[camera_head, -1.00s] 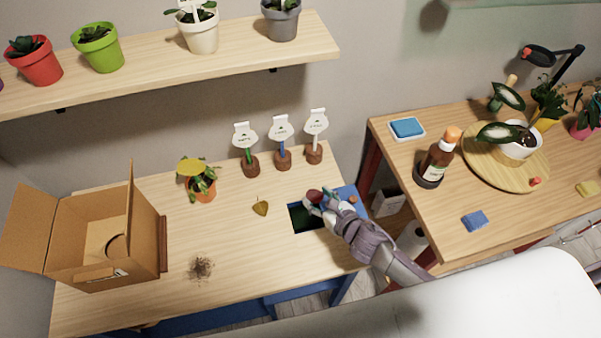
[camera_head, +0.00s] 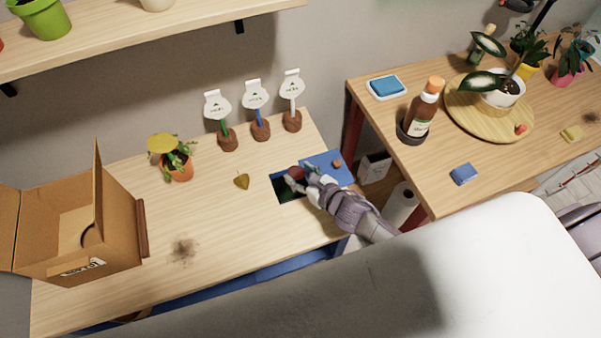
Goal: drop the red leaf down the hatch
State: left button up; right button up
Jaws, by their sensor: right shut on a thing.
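The red leaf (camera_head: 295,173) is in the fingers of my right gripper (camera_head: 302,176), which reaches in from the lower right. The gripper is shut on it. The leaf shows over the far edge of the hatch (camera_head: 284,194), a dark square opening in the tabletop. The gripper covers the right part of the opening. A blue panel (camera_head: 323,163) lies beside the opening, behind the gripper. My left gripper is not in view.
A yellow-brown leaf (camera_head: 242,181) lies left of the hatch. A dark dirt patch (camera_head: 183,249) lies nearer the front. An open cardboard box (camera_head: 115,243) stands at left, a potted plant (camera_head: 179,172) behind. Several labelled stakes, including a white one (camera_head: 292,89), stand at the back.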

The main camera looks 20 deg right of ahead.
jog(key=o, duration=0.8)
jog(key=shift+w, duration=0.15)
jog(key=shift+c, duration=0.2)
jog(key=shift+s+d, duration=0.1)
jog(key=shift+s, duration=0.3)
jog(key=v, duration=1.1)
jog(key=shift+r, duration=0.2)
jog(key=shift+d, duration=0.1)
